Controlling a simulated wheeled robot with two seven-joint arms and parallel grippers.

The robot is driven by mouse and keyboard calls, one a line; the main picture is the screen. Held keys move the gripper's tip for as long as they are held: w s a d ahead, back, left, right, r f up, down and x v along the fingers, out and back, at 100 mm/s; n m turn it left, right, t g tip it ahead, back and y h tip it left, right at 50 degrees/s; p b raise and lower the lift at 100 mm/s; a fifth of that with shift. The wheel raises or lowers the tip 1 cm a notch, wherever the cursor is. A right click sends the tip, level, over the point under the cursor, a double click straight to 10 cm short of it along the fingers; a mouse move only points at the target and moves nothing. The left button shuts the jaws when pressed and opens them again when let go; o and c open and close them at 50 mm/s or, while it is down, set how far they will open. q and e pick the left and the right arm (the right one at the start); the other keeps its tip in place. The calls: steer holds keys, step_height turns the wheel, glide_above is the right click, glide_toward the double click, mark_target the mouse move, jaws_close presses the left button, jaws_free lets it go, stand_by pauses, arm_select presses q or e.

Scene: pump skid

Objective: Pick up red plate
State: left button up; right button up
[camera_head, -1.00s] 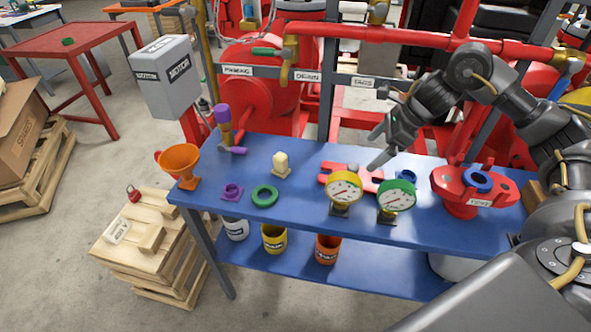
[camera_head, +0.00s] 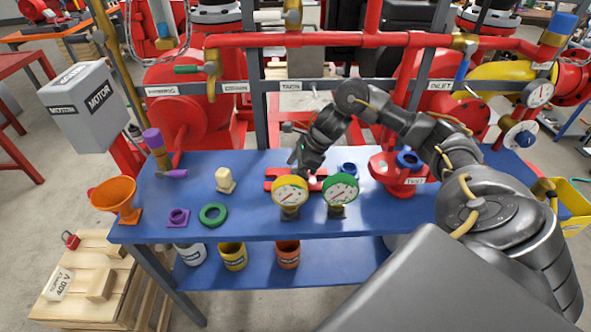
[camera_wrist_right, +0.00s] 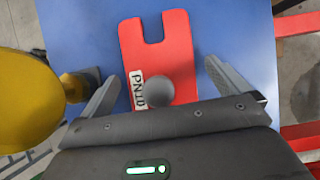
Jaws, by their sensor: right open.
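The red plate (camera_head: 272,186) lies on the blue bench top (camera_head: 225,160), partly hidden behind the yellow-rimmed gauge (camera_head: 290,191) and my right gripper (camera_head: 306,174). In the right wrist view the red plate (camera_wrist_right: 155,45) is flat, with a slot in its far edge, a white label and a grey round knob (camera_wrist_right: 188,94). My right gripper (camera_wrist_right: 163,74) is open above the plate, one finger on either side of it. No contact between fingers and plate is clear. My left gripper is not in view.
The green-rimmed gauge (camera_head: 342,190) stands right of the yellow one, and a red valve body (camera_head: 397,180) farther right. An orange funnel (camera_head: 115,193), purple flange (camera_head: 178,217), green ring (camera_head: 213,214) and cream block (camera_head: 225,180) stand left. A red pipe frame (camera_head: 330,40) runs behind.

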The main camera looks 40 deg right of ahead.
steer(key=shift+a+f, duration=0.15)
steer(key=shift+f, duration=0.1)
steer(key=c, duration=1.3)
steer(key=shift+w, duration=0.1)
steer(key=shift+r, duration=0.15)
